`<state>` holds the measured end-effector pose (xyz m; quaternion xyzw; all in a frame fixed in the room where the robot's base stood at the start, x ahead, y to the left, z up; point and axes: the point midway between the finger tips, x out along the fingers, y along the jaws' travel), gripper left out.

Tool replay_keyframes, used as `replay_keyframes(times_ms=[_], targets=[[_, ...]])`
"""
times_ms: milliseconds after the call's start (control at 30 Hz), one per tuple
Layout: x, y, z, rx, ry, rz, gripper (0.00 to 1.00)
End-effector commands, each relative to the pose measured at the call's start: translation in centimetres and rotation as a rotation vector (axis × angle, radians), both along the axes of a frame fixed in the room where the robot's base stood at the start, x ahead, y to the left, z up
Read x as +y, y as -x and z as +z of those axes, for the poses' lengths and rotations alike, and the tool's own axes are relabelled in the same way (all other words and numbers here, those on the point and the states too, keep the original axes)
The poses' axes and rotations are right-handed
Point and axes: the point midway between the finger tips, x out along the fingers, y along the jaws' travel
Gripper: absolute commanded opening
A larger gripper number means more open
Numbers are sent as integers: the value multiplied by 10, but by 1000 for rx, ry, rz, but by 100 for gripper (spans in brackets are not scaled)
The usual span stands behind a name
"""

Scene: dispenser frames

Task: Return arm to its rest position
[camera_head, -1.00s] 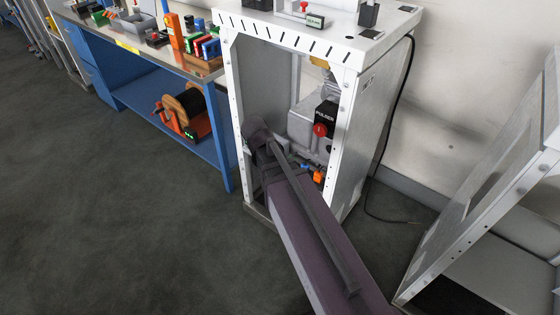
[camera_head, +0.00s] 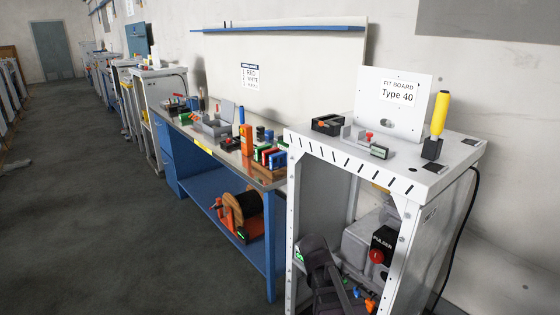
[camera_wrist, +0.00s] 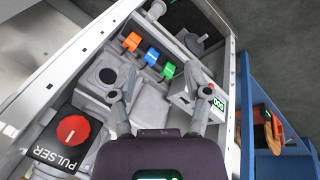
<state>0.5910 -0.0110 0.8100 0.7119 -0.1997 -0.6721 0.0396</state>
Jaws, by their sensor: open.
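My gripper (camera_wrist: 160,85) is in the lower middle of the wrist view, its two fingers spread apart with nothing between them. It is over the inside of the white dispenser frame (camera_head: 408,235), above grey machine parts. A dark part of my arm (camera_head: 318,270) shows at the bottom of the head view, in front of the frame's open side. The fingers are not visible in the head view.
Inside the frame are a black PULSER box (camera_head: 384,240) with a red knob (camera_wrist: 73,130), and orange, green and blue clips (camera_wrist: 151,56). A blue workbench (camera_head: 215,190) with a cable reel (camera_head: 240,210) stands left. Floor farther left is clear.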

Motion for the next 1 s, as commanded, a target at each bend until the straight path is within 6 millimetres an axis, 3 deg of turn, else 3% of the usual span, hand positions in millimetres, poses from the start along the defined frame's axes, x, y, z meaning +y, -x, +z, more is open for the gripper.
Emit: replay_keyframes(times_ms=[600,800,1000], targets=[[6,44,87,57,-260,170,63],[10,52,103,58,-324,216,63],[11,53,104,57,-341,229,63]])
